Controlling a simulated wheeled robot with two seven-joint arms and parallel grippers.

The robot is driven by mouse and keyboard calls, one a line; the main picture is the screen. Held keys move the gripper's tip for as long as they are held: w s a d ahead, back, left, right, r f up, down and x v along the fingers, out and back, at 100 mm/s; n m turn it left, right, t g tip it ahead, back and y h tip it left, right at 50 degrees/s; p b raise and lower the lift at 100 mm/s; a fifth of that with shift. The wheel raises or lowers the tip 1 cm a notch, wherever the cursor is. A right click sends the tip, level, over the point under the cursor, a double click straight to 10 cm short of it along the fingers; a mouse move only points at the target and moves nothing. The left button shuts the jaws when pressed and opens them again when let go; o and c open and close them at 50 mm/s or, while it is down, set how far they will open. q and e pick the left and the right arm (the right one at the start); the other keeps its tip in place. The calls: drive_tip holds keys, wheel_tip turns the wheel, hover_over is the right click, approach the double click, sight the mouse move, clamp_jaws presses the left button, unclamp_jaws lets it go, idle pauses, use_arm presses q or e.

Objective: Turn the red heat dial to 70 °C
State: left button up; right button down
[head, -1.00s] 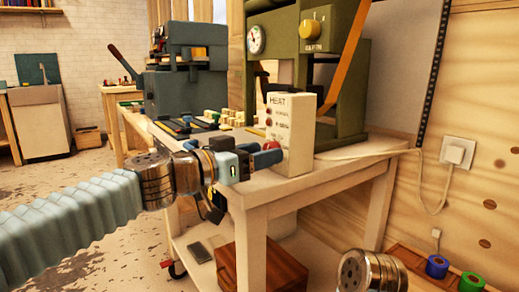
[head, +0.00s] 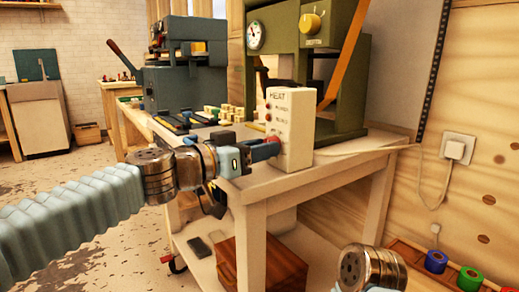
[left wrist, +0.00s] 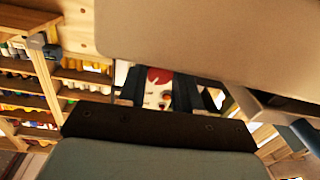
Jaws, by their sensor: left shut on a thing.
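The cream heat control box (head: 292,128), marked HEAT, stands upright near the front edge of the white workbench (head: 285,185). My left gripper (head: 268,149) is at the left side of the box's front, its fingers shut on the red heat dial. In the left wrist view the dial (left wrist: 158,76) shows as a red patch between the two dark fingers. The fingers hide most of the dial in the head view, and I cannot read its setting. My right gripper is out of view; only part of my right arm shows at the bottom.
A green press (head: 345,75) with a gauge and a yellow knob (head: 311,23) stands behind the box. A grey machine (head: 182,80) is further left. A cable runs from the box to a wall socket (head: 457,149). Coloured rolls (head: 436,262) lie at lower right.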

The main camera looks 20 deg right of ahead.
use_arm(q)
drive_tip(key=n, duration=0.2)
drive_tip(key=shift+n, duration=0.3)
drive_tip(key=n, duration=0.3)
drive_tip(key=shift+r+n, duration=0.1)
drive_tip(key=shift+n, duration=0.2)
drive_tip(key=n+p, duration=0.1)
drive_tip(key=n, duration=0.2)
drive_tip(key=shift+g, duration=0.3)
drive_tip(key=n+p, duration=0.1)
drive_tip(key=n, duration=0.3)
drive_tip(key=shift+r+n+g+p, duration=0.15)
drive_tip(key=shift+n+g+p, duration=0.15)
drive_tip(key=shift+n+p, duration=0.1)
drive_tip(key=n+p, duration=0.1)
drive_tip(key=n, duration=0.2)
drive_tip(key=n+p, duration=0.2)
drive_tip(key=n, duration=0.2)
drive_tip(key=shift+w+g, duration=0.1)
drive_tip(key=shift+g, duration=0.3)
drive_tip(key=n+p, duration=0.1)
drive_tip(key=n, duration=0.2)
drive_tip(key=shift+a+n+p, duration=0.1)
drive_tip(key=shift+n+p, duration=0.6)
drive_tip(key=shift+n, duration=0.7)
